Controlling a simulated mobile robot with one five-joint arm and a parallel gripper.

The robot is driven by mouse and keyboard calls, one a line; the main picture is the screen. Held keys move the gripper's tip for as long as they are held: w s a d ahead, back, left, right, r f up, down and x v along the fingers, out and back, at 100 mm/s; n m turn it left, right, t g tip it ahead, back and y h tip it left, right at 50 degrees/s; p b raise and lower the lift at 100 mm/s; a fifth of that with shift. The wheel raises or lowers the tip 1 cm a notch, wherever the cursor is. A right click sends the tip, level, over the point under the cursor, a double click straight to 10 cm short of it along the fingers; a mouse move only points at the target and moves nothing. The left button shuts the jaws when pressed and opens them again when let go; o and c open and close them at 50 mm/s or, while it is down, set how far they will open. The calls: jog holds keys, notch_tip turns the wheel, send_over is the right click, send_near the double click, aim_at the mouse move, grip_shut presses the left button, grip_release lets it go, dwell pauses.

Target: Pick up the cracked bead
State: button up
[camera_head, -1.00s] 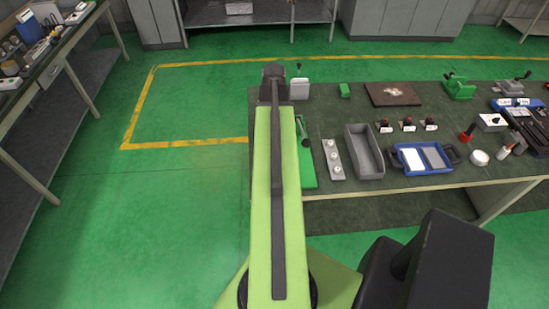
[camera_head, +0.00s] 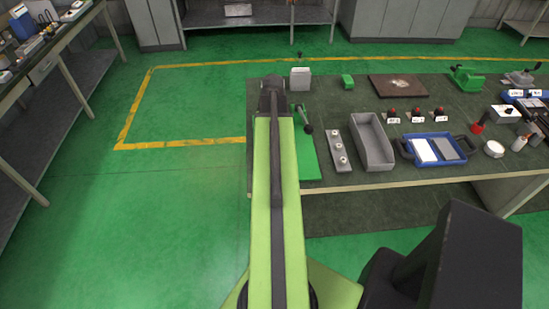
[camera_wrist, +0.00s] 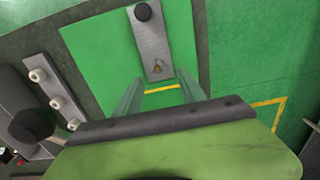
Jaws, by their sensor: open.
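Three white beads sit in a row on a grey metal strip (camera_head: 335,135) on the bench, right of the green plate (camera_head: 306,168). I cannot tell from the frames which one is cracked. In the wrist view the beads are an upper one (camera_wrist: 38,75), a middle one (camera_wrist: 57,102) and a lower one (camera_wrist: 74,124), left of my gripper (camera_wrist: 160,91). My gripper is open and empty, its two pale fingers apart over the green plate, beside the strip. In the head view my arm hides the gripper.
A grey bar with a black knob (camera_wrist: 143,12) lies over the green plate ahead of the fingers. A grey open bin (camera_head: 362,128) stands just right of the strip, and a blue tray (camera_head: 408,157) beyond it. Green floor is clear left of the bench.

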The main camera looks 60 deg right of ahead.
jog(key=f+b, duration=0.5)
jog(key=shift+s+a+f, duration=0.15)
jog(key=shift+s, duration=0.1)
jog(key=shift+c, duration=0.2)
grip_shut()
